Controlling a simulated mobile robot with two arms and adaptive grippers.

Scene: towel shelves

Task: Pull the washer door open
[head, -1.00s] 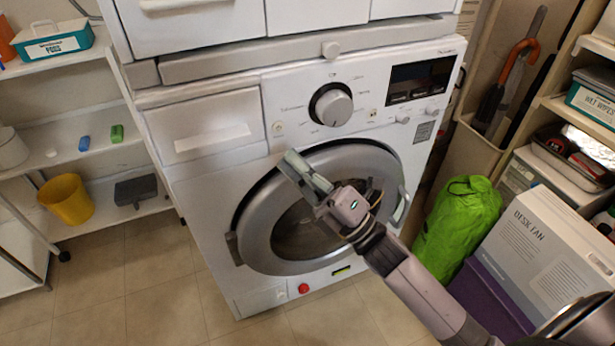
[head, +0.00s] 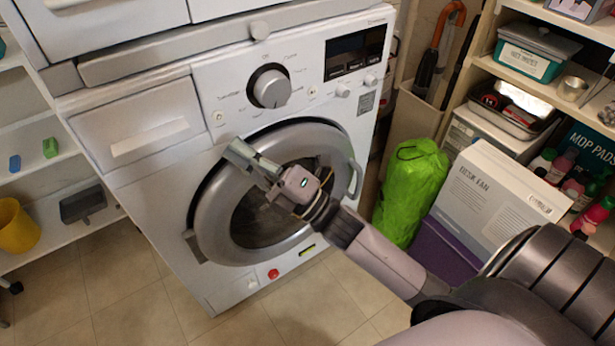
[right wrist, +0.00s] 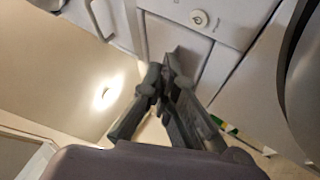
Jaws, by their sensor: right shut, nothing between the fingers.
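The white washer (head: 150,215) stands at the centre of the head view. Its round door (head: 215,205) has a wide grey ring and dark glass. The door looks closed. Its handle (head: 355,180) is on the ring's right side, and a hinge (head: 193,245) is at the left. My right gripper (head: 237,153) is shut and empty, in front of the ring's upper left part, away from the handle. I cannot tell if it touches the ring. In the right wrist view, its fingers (right wrist: 167,75) are together and the door ring (right wrist: 298,85) is at the right edge. My left gripper is not in view.
A green bag (head: 410,190), a desk fan box (head: 490,205) and a purple box (head: 440,248) stand right of the washer. Loaded shelves are at the far right. A shelf with a yellow bucket (head: 17,228) is at left. The tiled floor (head: 130,300) in front is clear.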

